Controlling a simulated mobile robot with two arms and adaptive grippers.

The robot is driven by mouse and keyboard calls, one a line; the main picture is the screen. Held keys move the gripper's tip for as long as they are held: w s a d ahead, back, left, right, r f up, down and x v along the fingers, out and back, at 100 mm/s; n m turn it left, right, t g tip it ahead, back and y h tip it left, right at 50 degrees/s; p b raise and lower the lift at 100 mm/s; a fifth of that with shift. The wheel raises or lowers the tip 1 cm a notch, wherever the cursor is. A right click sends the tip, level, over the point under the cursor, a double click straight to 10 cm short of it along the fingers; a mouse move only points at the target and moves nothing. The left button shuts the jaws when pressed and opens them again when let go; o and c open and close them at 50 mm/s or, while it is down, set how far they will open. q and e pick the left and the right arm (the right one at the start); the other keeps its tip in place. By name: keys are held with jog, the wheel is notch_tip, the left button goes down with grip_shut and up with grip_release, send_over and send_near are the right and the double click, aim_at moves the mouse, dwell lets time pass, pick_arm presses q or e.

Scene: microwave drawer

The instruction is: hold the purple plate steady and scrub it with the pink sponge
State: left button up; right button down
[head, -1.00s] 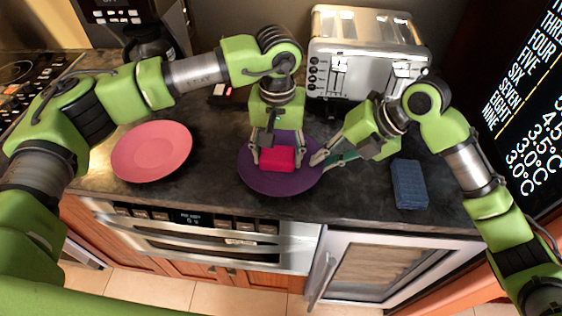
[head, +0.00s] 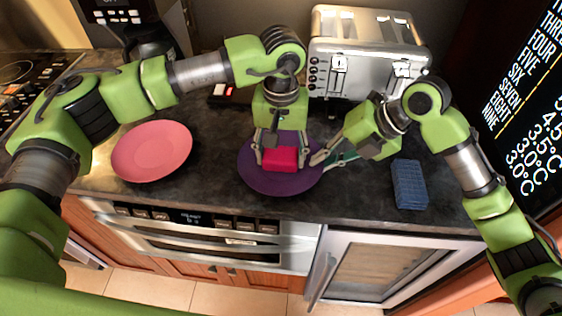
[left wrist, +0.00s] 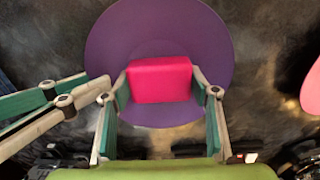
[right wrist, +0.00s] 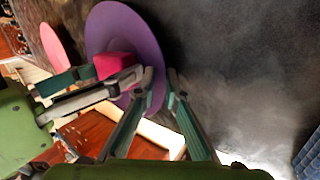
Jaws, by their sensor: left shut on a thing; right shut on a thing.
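The purple plate (head: 290,184) lies on the dark counter near its front edge. My left gripper (head: 280,157) points down over the plate and is shut on the sponge from both sides; this shows clearly in the left wrist view (left wrist: 161,88), with the purple plate (left wrist: 160,35) beneath. My right gripper (head: 321,162) is at the plate's right rim and is shut on it. In the right wrist view its fingertips (right wrist: 160,76) are close to the rim; the exact contact is hard to see.
A pink plate (head: 150,152) lies on the counter to the left. A blue sponge or block (head: 409,184) lies to the right. A silver toaster (head: 368,58) stands behind my right gripper. The counter's front edge is just in front of the purple plate.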

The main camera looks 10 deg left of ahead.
pick_arm(q)
jog(key=shift+d, duration=0.5)
pick_arm(e)
jog(key=shift+f, duration=0.1)
pick_arm(q)
jog(key=shift+a+f, duration=0.1)
jog(key=shift+a, duration=0.8)
jog(key=shift+o, duration=0.2)
jog(key=shift+s+d+f, duration=0.1)
jog(key=shift+d+f, duration=0.05)
jog(key=shift+d, duration=0.75)
pick_arm(e)
jog(key=shift+a, duration=0.1)
pick_arm(q)
jog(key=shift+a, duration=1)
jog(key=shift+c, duration=0.2)
pick_arm(e)
jog(key=shift+d, duration=0.2)
pick_arm(q)
jog(key=shift+r, duration=3.15)
jog(key=shift+a, duration=4.4)
pick_arm(e)
jog(key=shift+f, duration=0.1)
